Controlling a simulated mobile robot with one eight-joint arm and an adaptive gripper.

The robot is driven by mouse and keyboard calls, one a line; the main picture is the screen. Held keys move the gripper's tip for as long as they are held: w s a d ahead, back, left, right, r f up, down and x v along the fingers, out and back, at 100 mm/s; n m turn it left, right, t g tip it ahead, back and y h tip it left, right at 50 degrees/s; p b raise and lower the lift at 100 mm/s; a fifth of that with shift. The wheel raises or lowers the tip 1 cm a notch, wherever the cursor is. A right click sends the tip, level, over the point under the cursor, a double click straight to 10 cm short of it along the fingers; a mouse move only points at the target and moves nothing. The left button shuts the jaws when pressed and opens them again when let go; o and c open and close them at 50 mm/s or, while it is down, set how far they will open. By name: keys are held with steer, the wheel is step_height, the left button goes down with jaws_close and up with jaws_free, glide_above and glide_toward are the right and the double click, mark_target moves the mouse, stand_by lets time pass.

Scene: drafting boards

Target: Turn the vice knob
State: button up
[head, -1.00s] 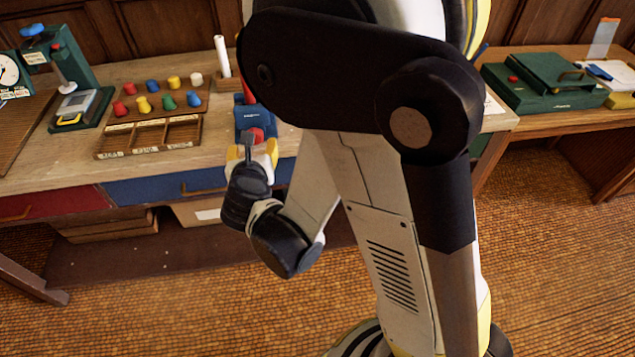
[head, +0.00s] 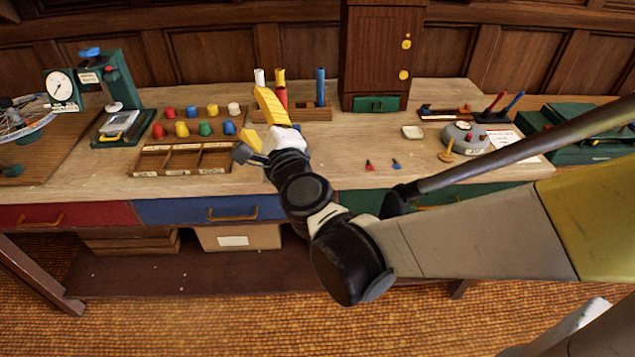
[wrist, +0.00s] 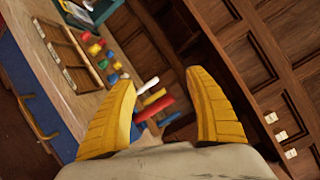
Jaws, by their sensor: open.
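My gripper (head: 262,122) is raised over the middle of the workbench, with its yellow fingers spread and nothing visible between them. In the wrist view my gripper (wrist: 163,100) is open, with both ridged yellow fingers well apart. The vice and its knob cannot be made out in either current view; my gripper and wrist cover the bench in front of the peg rack, where the blue vice with a red knob stood in the earlier head view.
A peg rack (head: 305,112) with coloured pegs stands behind my gripper. A compartment tray (head: 185,160) and several coloured knobs lie left. A dark wooden cabinet (head: 375,50) stands behind. A grey round device (head: 466,138) sits right. Bench space right of my wrist is mostly clear.

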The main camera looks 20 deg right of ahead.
steer(key=s+f+n+g+y+b, duration=0.1)
steer(key=s+f+n+g+y, duration=0.4)
steer(key=n, duration=1)
steer(key=s+d+f+n+g+h, duration=0.3)
steer(key=s+d+f, duration=0.1)
steer(key=s, duration=0.4)
steer(key=s+d+f+n+g+h+b, duration=0.1)
steer(key=s+d+f+n+g+h, duration=0.1)
steer(key=s, duration=0.6)
steer(key=shift+d+f+n+g+h, duration=0.4)
steer(key=shift+d+f+n+h, duration=0.45)
steer(key=shift+d+f, duration=1.25)
steer(key=shift+w+d+r, duration=0.1)
steer(key=shift+d+r, duration=0.2)
steer(key=shift+r, duration=0.05)
